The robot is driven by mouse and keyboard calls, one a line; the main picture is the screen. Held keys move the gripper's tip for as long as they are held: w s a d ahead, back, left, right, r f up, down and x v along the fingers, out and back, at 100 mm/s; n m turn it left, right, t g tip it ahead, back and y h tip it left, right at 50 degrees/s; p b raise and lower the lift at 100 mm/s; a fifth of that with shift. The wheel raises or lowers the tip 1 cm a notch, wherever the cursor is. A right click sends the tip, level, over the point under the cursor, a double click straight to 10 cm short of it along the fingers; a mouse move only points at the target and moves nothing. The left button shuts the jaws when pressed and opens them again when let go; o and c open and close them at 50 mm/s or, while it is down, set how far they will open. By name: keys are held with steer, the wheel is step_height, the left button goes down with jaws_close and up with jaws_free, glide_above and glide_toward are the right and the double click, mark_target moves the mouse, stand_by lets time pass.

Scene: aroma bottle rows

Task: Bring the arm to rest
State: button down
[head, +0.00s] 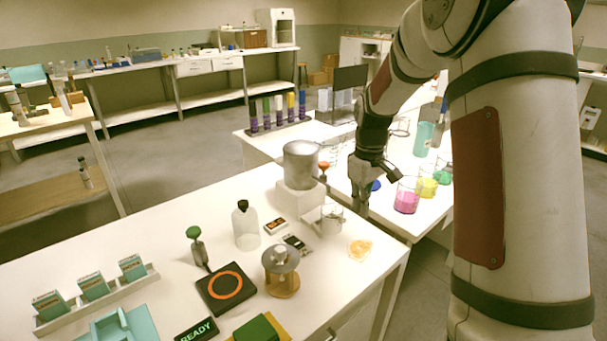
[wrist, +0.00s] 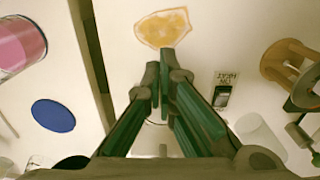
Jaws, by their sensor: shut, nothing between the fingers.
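My gripper (head: 361,208) hangs pointing down over the right part of the near white table (head: 150,235), close to its back right edge. Its fingers are together and empty; in the wrist view the fingertips (wrist: 158,78) meet near the middle. A clear glass beaker (head: 331,219) stands just left of the fingers in the head view. An orange-yellow patch (head: 360,250) lies on the table in front of them, and it also shows beyond the fingertips in the wrist view (wrist: 163,28). My arm reaches in from the right and hides part of the room.
Beakers of pink (head: 406,200) and yellow-green (head: 427,187) liquid stand right of my gripper.

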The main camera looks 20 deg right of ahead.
steer(key=s+a+r+m+t+p, duration=0.1)
steer(key=s+a+r+p, duration=0.1)
steer(key=s+a+r, duration=0.3)
steer(key=s+a+r+p, duration=0.1)
steer(key=s+r+p, duration=0.1)
steer(key=s+r, duration=0.35)
steer(key=s+a+r+m+t+p, duration=0.1)
steer(key=s+a+r+p, duration=0.15)
steer(key=r, duration=0.55)
steer(key=s+a+r+m+t+p, duration=0.1)
steer(key=s+a+r+p, duration=0.1)
steer(key=s, duration=0.8)
steer(key=s+a+r+m+t+p, duration=0.1)
steer(key=s+a+r+p, duration=0.2)
steer(key=s, duration=0.7)
step_height(320, 180, up, 3)
steer(key=shift+s+a, duration=0.35)
steer(key=shift+a, duration=0.65)
